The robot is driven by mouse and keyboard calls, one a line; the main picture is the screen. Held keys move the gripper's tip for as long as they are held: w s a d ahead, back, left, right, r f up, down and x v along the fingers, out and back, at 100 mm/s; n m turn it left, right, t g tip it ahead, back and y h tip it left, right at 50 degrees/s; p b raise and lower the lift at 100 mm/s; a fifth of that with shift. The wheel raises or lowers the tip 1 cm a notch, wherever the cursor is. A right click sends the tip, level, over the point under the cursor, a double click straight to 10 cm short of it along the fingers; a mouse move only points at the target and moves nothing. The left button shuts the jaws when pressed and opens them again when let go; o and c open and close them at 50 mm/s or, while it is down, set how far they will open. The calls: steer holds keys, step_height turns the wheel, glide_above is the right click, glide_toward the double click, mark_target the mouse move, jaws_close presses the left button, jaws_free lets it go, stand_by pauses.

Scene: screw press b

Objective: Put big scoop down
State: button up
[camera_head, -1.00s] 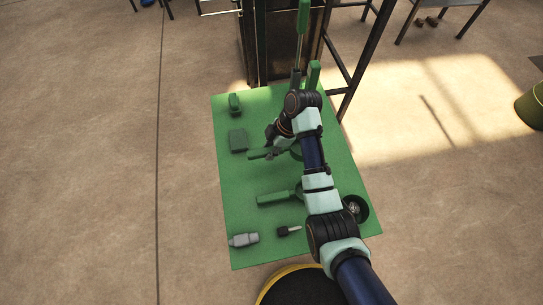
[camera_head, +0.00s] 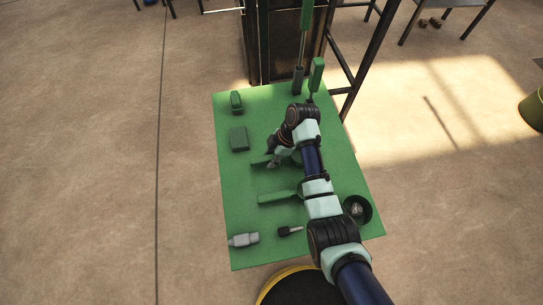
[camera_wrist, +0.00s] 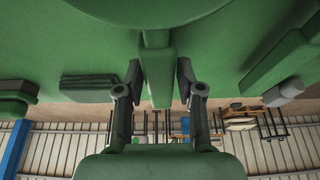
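The big scoop shows in the head view as a dark green handle (camera_head: 259,164) sticking out to the left of my gripper (camera_head: 273,162); my arm hides much of its bowl. In the wrist view my gripper (camera_wrist: 160,78) has its fingers close against both sides of the scoop's green handle (camera_wrist: 157,75), and the broad round bowl (camera_wrist: 150,12) fills the top. The scoop is low over or on the green table (camera_head: 235,185); I cannot tell whether it touches. A second green scoop (camera_head: 277,198) lies nearer on the table.
Two green blocks (camera_head: 238,139) (camera_head: 236,101) stand along the table's left side. A grey bottle-like thing (camera_head: 243,240) and a small black-handled tool (camera_head: 289,231) lie near the front edge. A dark bowl (camera_head: 357,209) is at right. Upright green-handled tools (camera_head: 317,75) stand at the back.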

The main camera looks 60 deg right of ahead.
steer(key=shift+o, duration=0.9)
steer(key=shift+r, duration=0.35)
steer(key=p+v, duration=0.3)
steer(key=v, duration=0.8)
steer(key=shift+r, duration=0.3)
steer(key=shift+s, duration=0.1)
